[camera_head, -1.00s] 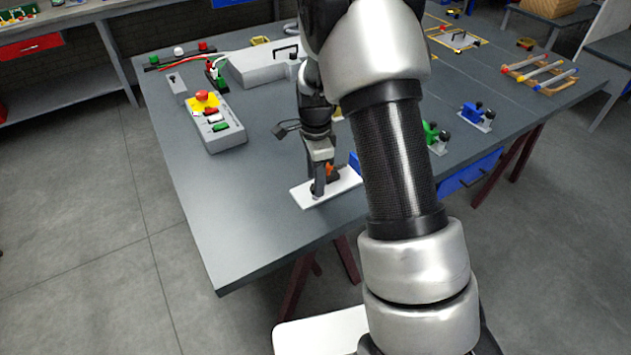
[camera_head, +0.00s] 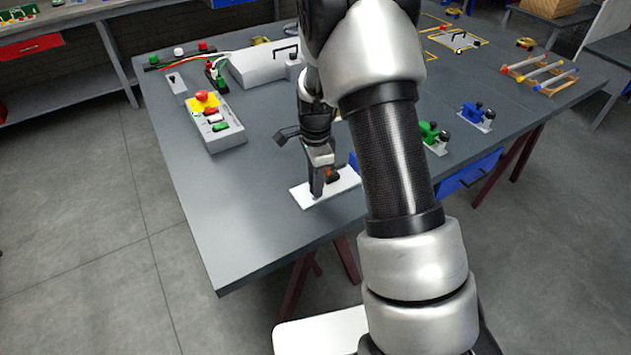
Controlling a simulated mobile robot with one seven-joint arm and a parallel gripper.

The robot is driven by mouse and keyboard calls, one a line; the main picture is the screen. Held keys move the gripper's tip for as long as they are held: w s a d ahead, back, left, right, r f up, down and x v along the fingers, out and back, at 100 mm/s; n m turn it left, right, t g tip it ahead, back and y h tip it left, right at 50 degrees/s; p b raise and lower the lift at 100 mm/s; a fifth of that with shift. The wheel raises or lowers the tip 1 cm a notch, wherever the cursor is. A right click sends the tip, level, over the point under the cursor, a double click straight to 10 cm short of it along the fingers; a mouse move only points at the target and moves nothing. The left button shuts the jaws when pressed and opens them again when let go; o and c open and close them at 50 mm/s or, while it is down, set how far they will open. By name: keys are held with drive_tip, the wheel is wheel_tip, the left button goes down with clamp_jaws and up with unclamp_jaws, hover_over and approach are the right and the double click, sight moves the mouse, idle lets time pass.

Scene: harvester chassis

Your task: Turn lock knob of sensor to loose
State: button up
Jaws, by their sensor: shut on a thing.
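My gripper (camera_head: 324,184) points down over a white plate (camera_head: 310,197) near the front edge of the table. Its jaws are shut on a small part on that plate, which I take to be the lock knob of the sensor. The jaws hide most of the knob. A bit of orange-red (camera_head: 333,173) shows at the jaws. Other sensor-like units stand to the right: a green one (camera_head: 430,133) and a blue one (camera_head: 471,111), each with a black knob on a light plate.
The grey table (camera_head: 250,220) is clear left of the plate. A control box (camera_head: 220,130) with a red emergency button (camera_head: 202,96) stands at left. A grey box (camera_head: 262,66) with a handle stands behind. A rack of coloured rods (camera_head: 540,75) lies far right.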

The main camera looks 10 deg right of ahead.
drive_tip(key=n+b, duration=0.2)
drive_tip(key=n, duration=0.5)
drive_tip(key=n+b, duration=0.1)
drive_tip(key=n, duration=1)
drive_tip(key=shift+n, duration=0.3)
drive_tip(key=n, duration=0.5)
drive_tip(key=shift+d, duration=0.1)
idle(0.4)
drive_tip(key=o, duration=1)
drive_tip(key=shift+o, duration=0.2)
wheel_tip(320, 180, up, 18)
drive_tip(key=p, duration=0.1)
drive_tip(key=shift+f, duration=0.25)
